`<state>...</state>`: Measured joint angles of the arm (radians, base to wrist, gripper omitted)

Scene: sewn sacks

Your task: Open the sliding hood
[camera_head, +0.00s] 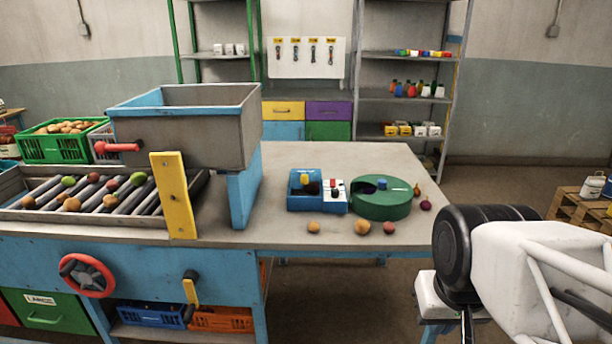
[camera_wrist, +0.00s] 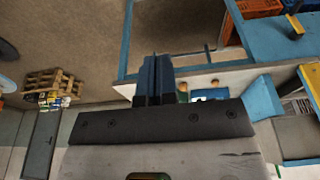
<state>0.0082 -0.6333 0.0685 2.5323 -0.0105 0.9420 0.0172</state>
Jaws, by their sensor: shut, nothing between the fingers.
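No part is plainly marked as a sliding hood, and I cannot tell which part it is. A grey hopper with a blue rim (camera_head: 230,125) stands on the left of the bench, with a red handle (camera_head: 118,147) at its side and a yellow upright plate (camera_head: 173,195) before it. A round green drum (camera_head: 381,207) with a dark gap and a blue knob (camera_head: 382,184) on top sits at the bench's right. My gripper (camera_wrist: 153,80) shows dark blue fingers, shut together and empty, apart from all these things. My arm is at the right in the head view; its fingers are not discernible there.
A blue box (camera_head: 306,198) with yellow and red parts stands beside the drum. Several round items lie near it and on the rollers (camera_head: 100,198). A red wheel (camera_head: 86,276) and a yellow lever (camera_head: 190,290) are on the front. The bench's back right (camera_head: 340,156) is clear.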

